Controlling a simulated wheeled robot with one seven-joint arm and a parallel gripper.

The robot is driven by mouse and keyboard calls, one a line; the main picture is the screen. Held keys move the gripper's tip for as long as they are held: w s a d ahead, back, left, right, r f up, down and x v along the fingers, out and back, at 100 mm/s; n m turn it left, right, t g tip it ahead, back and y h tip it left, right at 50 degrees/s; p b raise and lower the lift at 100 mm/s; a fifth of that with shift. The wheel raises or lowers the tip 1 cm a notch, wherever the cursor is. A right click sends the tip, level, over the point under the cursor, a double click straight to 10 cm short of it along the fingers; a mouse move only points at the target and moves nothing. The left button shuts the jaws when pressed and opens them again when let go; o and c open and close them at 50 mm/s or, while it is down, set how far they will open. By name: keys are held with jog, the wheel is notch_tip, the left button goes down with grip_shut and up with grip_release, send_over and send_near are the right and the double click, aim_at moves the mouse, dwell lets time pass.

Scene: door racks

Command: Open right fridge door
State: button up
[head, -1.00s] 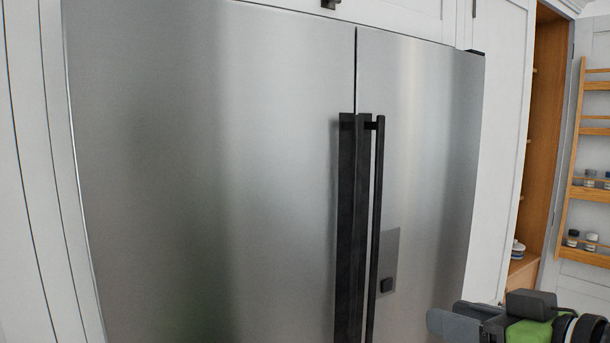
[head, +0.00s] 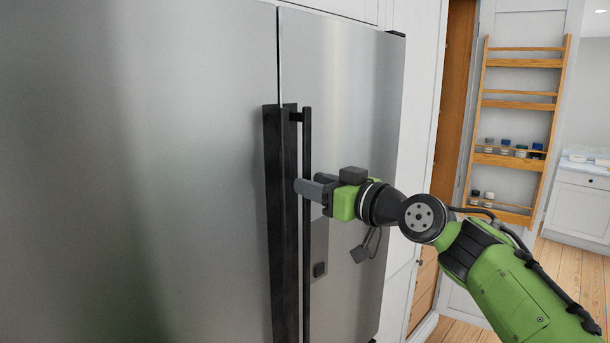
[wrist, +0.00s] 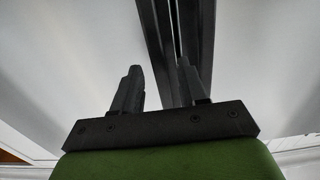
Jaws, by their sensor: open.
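The right fridge door (head: 345,120) is brushed steel and appears closed. Its handle (head: 306,250) is a tall, thin black vertical bar near the door's left edge. My gripper (head: 310,188) is at the handle, in its upper half, and a finger covers a short stretch of the bar in the head view. In the wrist view my gripper (wrist: 160,75) is open, with dark vertical strips running up beyond and between the fingertips. I cannot tell whether the bar lies fully between the fingers or whether they touch it.
The left fridge door (head: 130,150) fills the left side, with its own dark handle (head: 280,230) close beside the right one. A dark square panel (head: 319,250) is on the right door. A wooden spice rack (head: 515,160) hangs on an open cabinet door to the right. Wooden floor (head: 575,265) is clear there.

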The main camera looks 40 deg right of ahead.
jog(key=shift+w, duration=1.45)
jog(key=shift+s, duration=0.1)
jog(key=shift+c, duration=0.4)
grip_shut()
